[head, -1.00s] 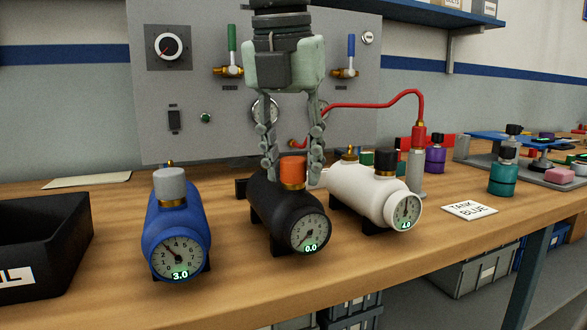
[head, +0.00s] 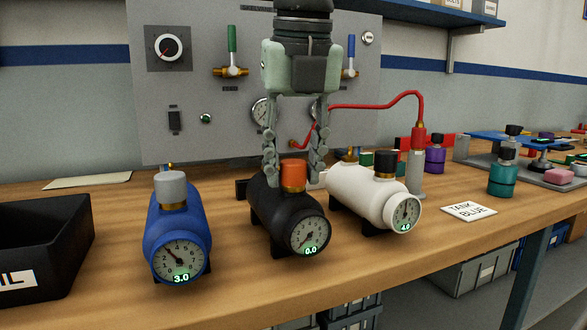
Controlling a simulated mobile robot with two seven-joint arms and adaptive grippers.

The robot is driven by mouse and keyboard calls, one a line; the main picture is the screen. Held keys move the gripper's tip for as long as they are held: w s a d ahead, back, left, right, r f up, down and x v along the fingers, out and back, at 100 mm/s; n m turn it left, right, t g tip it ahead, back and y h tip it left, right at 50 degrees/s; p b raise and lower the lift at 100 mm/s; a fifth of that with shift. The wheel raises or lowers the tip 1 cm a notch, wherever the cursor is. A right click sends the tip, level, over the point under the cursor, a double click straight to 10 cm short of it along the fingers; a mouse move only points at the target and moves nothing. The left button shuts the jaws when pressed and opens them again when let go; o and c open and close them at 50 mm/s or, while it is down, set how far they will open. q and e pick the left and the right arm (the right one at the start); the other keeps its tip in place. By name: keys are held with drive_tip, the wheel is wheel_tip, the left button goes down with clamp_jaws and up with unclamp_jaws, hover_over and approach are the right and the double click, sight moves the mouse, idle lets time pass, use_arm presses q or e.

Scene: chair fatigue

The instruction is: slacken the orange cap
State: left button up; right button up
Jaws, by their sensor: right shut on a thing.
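The orange cap (head: 293,174) sits on a brass neck on top of the black tank (head: 285,213), whose gauge reads 0.0. My right gripper (head: 295,176) comes down from above with its two fingers on either side of the orange cap and is shut on it. The black tank lies on the bench between the blue and white tanks. My left gripper is not in view.
The blue tank (head: 178,230) with a grey cap reads 3.0. The white tank (head: 365,195) with a black cap reads 4.0, close at the right. A red hose (head: 385,104) runs behind. A dark tray (head: 45,235) is at the left. A "TANK BLUE" card (head: 469,211) lies right.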

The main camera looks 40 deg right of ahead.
drive_tip(key=shift+r+n, duration=0.1)
drive_tip(key=shift+n, duration=0.9)
drive_tip(key=shift+r+n+y+p, duration=0.1)
drive_tip(key=shift+n+y+p, duration=0.3)
drive_tip(key=shift+n+p, duration=0.35)
drive_tip(key=shift+n, duration=1.05)
drive_tip(key=shift+f+y, duration=0.2)
drive_tip(key=shift+y, duration=0.1)
